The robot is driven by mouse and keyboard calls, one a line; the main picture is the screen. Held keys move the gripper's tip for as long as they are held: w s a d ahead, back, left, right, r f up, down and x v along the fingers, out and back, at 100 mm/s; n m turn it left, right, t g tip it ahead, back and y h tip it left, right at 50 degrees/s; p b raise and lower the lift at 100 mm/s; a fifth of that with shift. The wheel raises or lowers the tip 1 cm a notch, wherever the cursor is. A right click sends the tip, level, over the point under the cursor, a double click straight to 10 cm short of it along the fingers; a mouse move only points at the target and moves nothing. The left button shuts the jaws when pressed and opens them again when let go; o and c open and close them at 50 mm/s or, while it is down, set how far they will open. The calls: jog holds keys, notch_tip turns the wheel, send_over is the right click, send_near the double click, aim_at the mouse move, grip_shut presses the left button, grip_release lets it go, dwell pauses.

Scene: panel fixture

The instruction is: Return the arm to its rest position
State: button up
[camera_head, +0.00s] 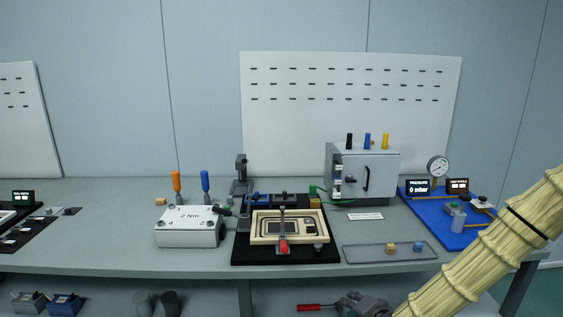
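My arm, in a pale yellow ribbed sleeve (480,262) with a dark band, crosses the right side of the head view. It runs from the right edge down to the bottom edge, in front of the bench's right front part. I make out no fingertips of my gripper. A grey mechanical thing (355,305) shows at the bottom edge beside the sleeve, cut off by the frame. I cannot tell what it is or whether it joins my arm.
The grey bench (110,257) bears a white box (188,238), a cream fixture (258,232) on a black mat, a grey cabinet (372,170), a shallow tray (365,256) with two small blocks, and a blue board (425,212) with a gauge. A red handle (309,307) shows below.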

jog(key=s+a+f+n+g, duration=0.1)
jog(key=s+f+n+g, duration=0.25)
jog(key=s+f, duration=0.8)
jog(key=s+d+f+n+g+h, duration=0.1)
jog(key=s+f+n+g, duration=0.1)
jog(key=s+f, duration=0.5)
jog(key=s+d+f+n+g+h, duration=0.1)
jog(key=s+f+n+g, duration=0.15)
jog(key=s, duration=0.85)
jog(key=s+d+f+n+g, duration=0.1)
jog(key=s+f+n+g, duration=0.2)
jog(key=s, duration=0.7)
notch_tip(320, 180, down, 12)
jog(key=m+b, duration=0.1)
jog(key=b, duration=0.9)
notch_tip(320, 180, up, 18)
jog(key=p, duration=1.7)
jog(key=shift+s+d+r+h+p, duration=0.15)
jog(key=shift+d+r+h+p, duration=0.1)
jog(key=shift+h+p, duration=0.1)
